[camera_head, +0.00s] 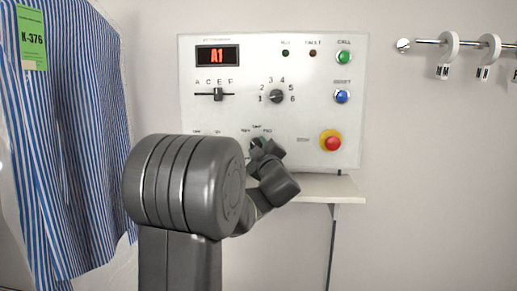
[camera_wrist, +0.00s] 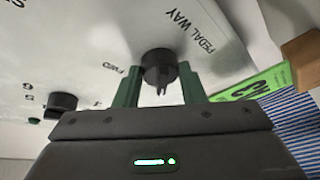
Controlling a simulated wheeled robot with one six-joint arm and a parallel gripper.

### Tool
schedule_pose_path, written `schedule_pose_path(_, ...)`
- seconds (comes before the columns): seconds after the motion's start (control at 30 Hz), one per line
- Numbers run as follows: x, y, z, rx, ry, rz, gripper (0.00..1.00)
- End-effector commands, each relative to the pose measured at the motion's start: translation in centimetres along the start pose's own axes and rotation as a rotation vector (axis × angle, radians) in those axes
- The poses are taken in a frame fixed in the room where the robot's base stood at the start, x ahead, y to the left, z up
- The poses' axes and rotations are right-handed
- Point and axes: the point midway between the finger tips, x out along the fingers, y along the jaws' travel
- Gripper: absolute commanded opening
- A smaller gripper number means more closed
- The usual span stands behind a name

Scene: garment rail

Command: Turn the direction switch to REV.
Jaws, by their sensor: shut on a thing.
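The control panel (camera_head: 228,113) is white and upright. The direction switch sits low in its middle, under small labels that look like REV, OFF and FWD; my gripper hides most of it in the head view. In the wrist view the switch is a round dark knob (camera_wrist: 160,68) between the two green fingers of my gripper (camera_wrist: 159,82), which is shut on it. An FWD label shows left of the knob and "PEDAL WAY" to its right. I cannot tell which position the knob points to. My gripper also shows in the head view (camera_head: 262,150).
A red stop button (camera_head: 331,141) is to the right, above a shelf (camera_head: 325,187). A striped shirt (camera_head: 75,130) hangs at left and a rail (camera_head: 428,42) with hooks at right.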

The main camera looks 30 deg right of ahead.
Motion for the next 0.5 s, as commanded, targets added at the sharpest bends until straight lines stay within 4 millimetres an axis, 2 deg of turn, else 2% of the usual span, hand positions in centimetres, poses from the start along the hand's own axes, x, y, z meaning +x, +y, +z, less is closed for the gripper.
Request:
schedule_pose_path(0.4, 0.01, -0.04, 0.0, -0.008, 0.0, -0.004, 0.14)
schedule_pose_path(0.43, 0.01, -0.04, 0.0, -0.008, 0.0, -0.004, 0.41)
schedule_pose_path(0.5, 0.01, -0.04, 0.0, -0.008, 0.0, -0.004, 0.54)
